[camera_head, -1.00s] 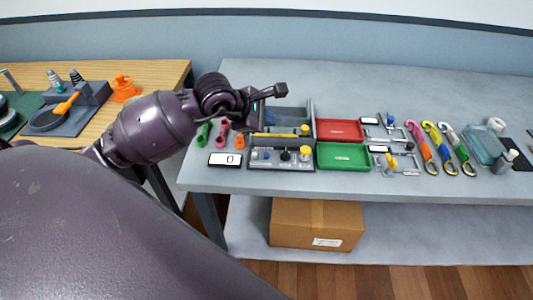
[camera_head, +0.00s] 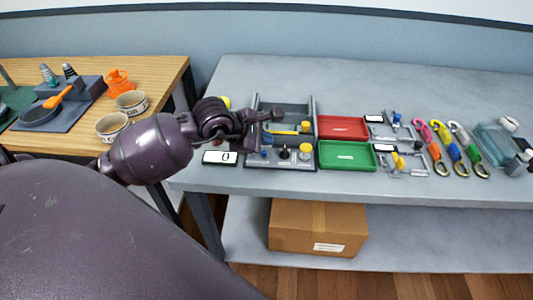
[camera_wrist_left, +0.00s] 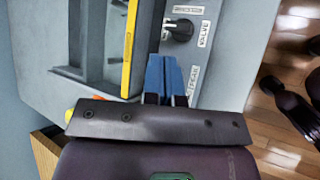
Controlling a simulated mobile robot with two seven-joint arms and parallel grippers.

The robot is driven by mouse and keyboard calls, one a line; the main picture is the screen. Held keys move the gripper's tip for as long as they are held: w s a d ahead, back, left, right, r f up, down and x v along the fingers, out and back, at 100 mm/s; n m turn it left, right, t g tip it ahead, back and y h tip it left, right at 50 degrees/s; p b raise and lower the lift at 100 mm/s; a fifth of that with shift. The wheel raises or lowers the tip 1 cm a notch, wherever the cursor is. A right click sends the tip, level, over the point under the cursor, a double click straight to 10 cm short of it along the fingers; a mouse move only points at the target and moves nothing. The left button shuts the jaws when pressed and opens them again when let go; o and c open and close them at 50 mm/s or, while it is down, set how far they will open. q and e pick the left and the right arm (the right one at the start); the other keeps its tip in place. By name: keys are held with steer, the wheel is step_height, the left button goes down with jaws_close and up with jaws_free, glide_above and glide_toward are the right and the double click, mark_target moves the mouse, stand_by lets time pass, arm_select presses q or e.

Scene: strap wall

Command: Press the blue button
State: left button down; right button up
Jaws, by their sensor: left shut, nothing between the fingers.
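The control panel (camera_head: 284,164) stands on the grey table, with a blue button (camera_head: 264,154) at left, a black knob (camera_head: 285,154) and a yellow button (camera_head: 305,151). My left gripper (camera_head: 258,143) is shut and empty, low over the panel's left part, close to the blue button. In the left wrist view its closed bluish fingers (camera_wrist_left: 167,75) point at the panel (camera_wrist_left: 225,60) beside the black valve knob (camera_wrist_left: 180,30). The button cannot be made out there; the fingers cover that spot. Contact cannot be told.
A white display (camera_head: 219,158) reading 0 lies left of the panel. A grey bin (camera_head: 312,105) with a yellow bar (camera_head: 284,132) is behind it. Red (camera_head: 343,127) and green (camera_head: 346,156) trays are to the right. Several carabiners lie farther right. A cardboard box (camera_head: 317,227) is below.

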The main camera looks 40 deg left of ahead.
arm_select(q)
steer(key=shift+f, duration=0.5)
arm_select(e)
steer(key=shift+w+r, duration=0.1)
steer(key=shift+w, duration=0.3)
steer(key=shift+s, duration=0.1)
steer(key=shift+s+f, duration=0.4)
steer(key=shift+f, duration=0.05)
steer(key=shift+w+a+r, duration=0.1)
steer(key=shift+w+r, duration=0.25)
steer(key=shift+w, duration=0.15)
steer(key=shift+s+f, duration=0.1)
steer(key=shift+s, duration=0.1)
